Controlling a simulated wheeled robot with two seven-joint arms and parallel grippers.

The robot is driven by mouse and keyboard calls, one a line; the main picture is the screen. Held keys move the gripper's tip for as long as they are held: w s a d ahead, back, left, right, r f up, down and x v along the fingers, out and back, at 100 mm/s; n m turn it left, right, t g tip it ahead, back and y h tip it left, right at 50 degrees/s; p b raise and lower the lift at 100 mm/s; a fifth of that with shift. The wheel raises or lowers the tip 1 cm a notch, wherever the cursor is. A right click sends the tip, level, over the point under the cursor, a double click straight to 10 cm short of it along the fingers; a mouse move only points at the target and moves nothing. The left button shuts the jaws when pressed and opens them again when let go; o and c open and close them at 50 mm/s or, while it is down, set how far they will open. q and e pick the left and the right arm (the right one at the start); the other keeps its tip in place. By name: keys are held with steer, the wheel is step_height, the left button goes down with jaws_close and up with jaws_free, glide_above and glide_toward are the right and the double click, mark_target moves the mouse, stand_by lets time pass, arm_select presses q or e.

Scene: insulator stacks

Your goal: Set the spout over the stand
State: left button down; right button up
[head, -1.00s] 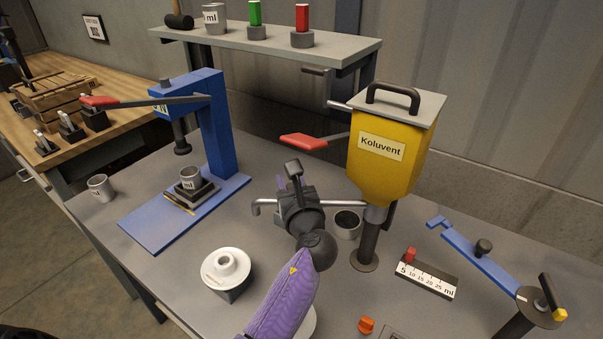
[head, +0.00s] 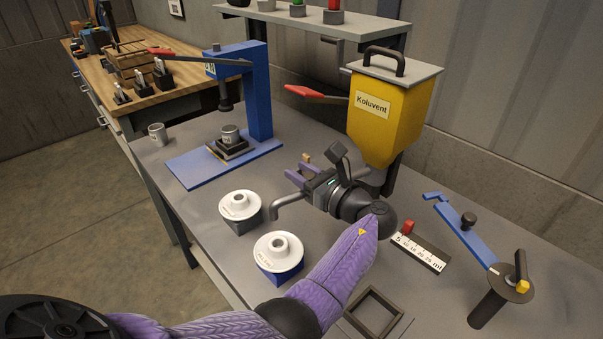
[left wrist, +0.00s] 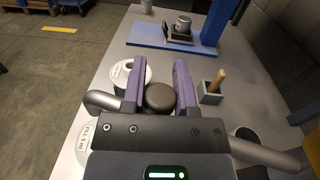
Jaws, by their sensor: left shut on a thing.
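The spout is a bent grey pipe (head: 288,206) reaching out from below the yellow Koluvent hopper (head: 385,115); its free end turns down left of my left gripper. My left gripper (head: 304,172) is shut on the spout's dark round knob (left wrist: 160,97), seen between the purple fingers in the left wrist view. The pipe (left wrist: 101,102) also crosses there below the fingers. Two white round-topped blocks stand near the free end: one on a dark base (head: 240,205), one on a blue base (head: 278,250). I cannot tell which thing is the stand. My right gripper is out of view.
A blue press (head: 258,90) holding a cup (head: 230,134) stands behind left. A small grey block with a wooden peg (left wrist: 212,88) is near the fingers.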

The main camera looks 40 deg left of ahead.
arm_select(q)
steer(key=shift+s+d+n+g, duration=0.25)
steer(key=shift+d+n+g, duration=0.05)
steer(key=shift+g, duration=0.2)
steer(key=shift+c, duration=1.9)
jaws_free()
steer(key=s+d, duration=0.1)
steer(key=d, duration=0.9)
